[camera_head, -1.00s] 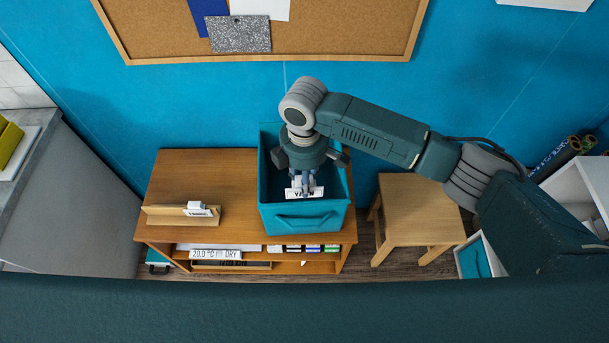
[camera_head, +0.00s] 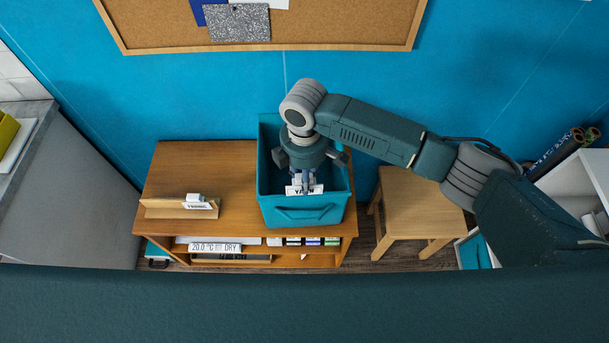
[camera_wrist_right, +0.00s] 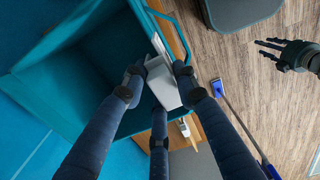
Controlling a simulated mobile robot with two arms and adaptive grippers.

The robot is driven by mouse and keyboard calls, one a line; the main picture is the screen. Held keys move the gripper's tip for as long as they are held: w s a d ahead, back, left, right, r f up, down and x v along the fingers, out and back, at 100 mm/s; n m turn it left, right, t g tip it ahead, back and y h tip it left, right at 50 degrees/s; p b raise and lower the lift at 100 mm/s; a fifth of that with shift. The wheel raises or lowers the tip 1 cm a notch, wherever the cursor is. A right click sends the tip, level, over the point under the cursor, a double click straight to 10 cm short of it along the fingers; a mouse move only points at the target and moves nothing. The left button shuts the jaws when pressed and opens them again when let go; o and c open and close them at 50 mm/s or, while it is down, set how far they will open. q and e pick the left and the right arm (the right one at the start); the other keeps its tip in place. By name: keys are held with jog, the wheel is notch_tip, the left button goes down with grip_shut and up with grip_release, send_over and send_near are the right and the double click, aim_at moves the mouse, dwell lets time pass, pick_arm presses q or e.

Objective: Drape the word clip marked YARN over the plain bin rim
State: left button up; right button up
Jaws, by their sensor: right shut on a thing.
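The white clip marked YARN (camera_head: 304,190) is in my right gripper (camera_head: 304,180), whose fingers are shut on it. The clip is at the front of the teal bin (camera_head: 300,216), close to its front rim. In the right wrist view the pale clip (camera_wrist_right: 163,84) sits between my fingers (camera_wrist_right: 155,88) beside the bin's rim (camera_wrist_right: 150,20). I cannot tell whether it touches the rim. My left gripper (camera_wrist_right: 288,55) shows at the right of the wrist view, its fingers spread and empty; it is outside the head view.
The bin stands on the right part of a wooden cabinet (camera_head: 225,165). Another white clip (camera_head: 198,202) sits on a wooden block (camera_head: 165,208) to the left. A wooden stool (camera_head: 415,205) stands right of the cabinet. The cabinet top between block and bin is clear.

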jog(key=shift+f, duration=0.2)
jog(key=shift+f, duration=0.1)
jog(key=shift+f+b, duration=0.6)
jog(key=shift+f, duration=0.5)
jog(key=shift+f, duration=0.15)
jog(key=shift+f, duration=0.45)
dwell(0.4)
jog(key=shift+f+b, duration=0.55)
jog(key=shift+f, duration=0.4)
